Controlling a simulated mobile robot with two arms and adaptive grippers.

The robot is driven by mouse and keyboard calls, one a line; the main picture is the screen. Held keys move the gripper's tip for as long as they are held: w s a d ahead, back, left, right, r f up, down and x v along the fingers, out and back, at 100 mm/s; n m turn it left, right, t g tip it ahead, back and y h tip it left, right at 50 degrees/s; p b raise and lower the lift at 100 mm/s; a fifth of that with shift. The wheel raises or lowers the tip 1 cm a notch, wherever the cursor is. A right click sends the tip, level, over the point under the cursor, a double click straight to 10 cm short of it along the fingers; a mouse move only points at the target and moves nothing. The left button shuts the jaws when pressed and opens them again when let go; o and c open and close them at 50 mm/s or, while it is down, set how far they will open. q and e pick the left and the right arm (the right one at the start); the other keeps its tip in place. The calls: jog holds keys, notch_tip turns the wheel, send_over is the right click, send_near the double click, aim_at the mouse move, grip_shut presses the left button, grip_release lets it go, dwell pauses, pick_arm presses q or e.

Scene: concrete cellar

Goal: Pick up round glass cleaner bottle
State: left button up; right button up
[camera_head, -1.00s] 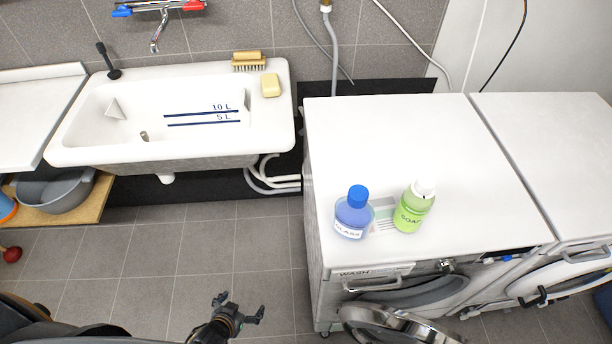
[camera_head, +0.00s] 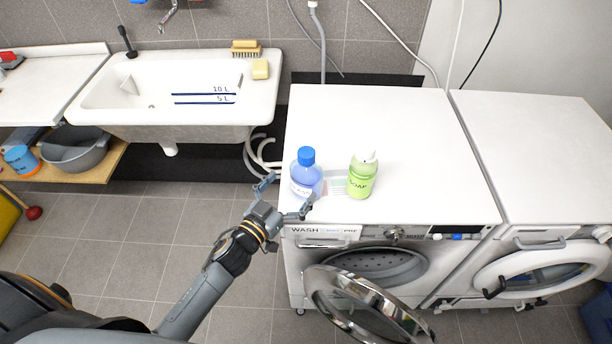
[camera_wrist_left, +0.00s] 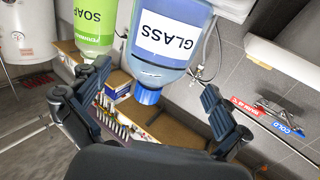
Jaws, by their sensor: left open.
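The round glass cleaner bottle (camera_head: 306,178) is blue, with a blue cap and a white label. It stands upright near the front left edge of the white washing machine top. My left gripper (camera_head: 287,194) is open at that edge, just in front and left of the bottle, with its fingers pointing towards it. In the left wrist view the bottle (camera_wrist_left: 172,42) appears upside down, labelled GLASS, ahead of and between the spread fingers (camera_wrist_left: 155,92). Nothing is held, and I see no clear contact. My right gripper is not in view.
A green soap bottle (camera_head: 361,178) stands close to the right of the glass bottle. The washer's round door (camera_head: 365,310) hangs open below. A white sink (camera_head: 180,125) is at the back left. The washer top behind the bottles is clear.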

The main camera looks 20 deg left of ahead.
aim_at(307, 171)
pick_arm(q)
jog(key=shift+p+x, duration=0.3)
jog(key=shift+x, duration=0.75)
jog(key=x, duration=0.3)
jog(key=shift+w+d+r+p, duration=0.1)
jog(key=shift+w+d+p, duration=0.1)
jog(key=shift+p, duration=0.2)
jog(key=shift+w+d, duration=0.1)
jog(key=shift+w, duration=0.15)
jog(key=shift+c, duration=0.4)
jog(key=c, duration=1.1)
jog(key=shift+c, duration=1)
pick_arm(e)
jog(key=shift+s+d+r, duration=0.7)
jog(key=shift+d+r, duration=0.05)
